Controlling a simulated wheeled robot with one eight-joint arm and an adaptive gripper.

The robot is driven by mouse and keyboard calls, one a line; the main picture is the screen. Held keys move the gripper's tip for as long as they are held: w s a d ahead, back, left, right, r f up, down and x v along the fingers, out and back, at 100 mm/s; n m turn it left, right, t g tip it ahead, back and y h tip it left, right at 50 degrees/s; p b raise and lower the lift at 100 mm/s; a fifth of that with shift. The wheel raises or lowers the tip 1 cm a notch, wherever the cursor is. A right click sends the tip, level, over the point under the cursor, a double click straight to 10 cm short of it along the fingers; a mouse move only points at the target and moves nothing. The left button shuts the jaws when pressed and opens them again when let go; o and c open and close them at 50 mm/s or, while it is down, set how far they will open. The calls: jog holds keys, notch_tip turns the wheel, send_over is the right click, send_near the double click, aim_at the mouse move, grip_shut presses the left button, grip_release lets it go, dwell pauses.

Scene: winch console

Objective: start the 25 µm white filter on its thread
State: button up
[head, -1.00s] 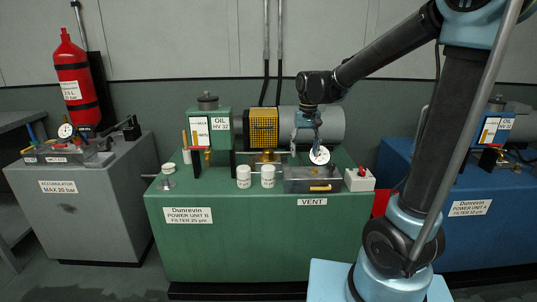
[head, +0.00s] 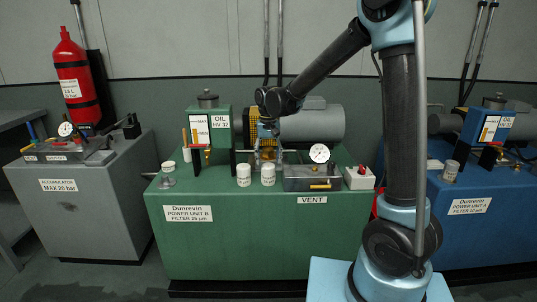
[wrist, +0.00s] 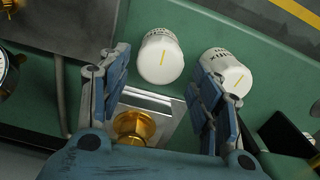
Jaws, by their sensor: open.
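Two white filters stand upright on the front of the green unit: the right one (head: 268,174) and the left one (head: 243,175). In the wrist view the right one (wrist: 159,58) lies just beyond and between the fingertips, and the left one (wrist: 227,70) is partly covered by a finger. Their print is too small to tell which is 25 µm. My gripper (head: 266,152) is open and empty, behind the filters; it also shows in the wrist view (wrist: 165,78). A brass fitting (wrist: 133,126) on a pale block sits below, between my fingers; its thread is not clear.
A pressure gauge (head: 319,153) stands on a grey manifold (head: 306,180) right of the filters. The oil tank (head: 222,125) and yellow grille (head: 265,128) are close to my gripper.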

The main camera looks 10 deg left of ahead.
aim_at(268, 165)
jog(key=shift+f, duration=2.1)
jog(key=shift+c, duration=0.5)
jog(key=c, duration=1.1)
jog(key=shift+r, duration=1.75)
jog(key=shift+s, duration=0.1)
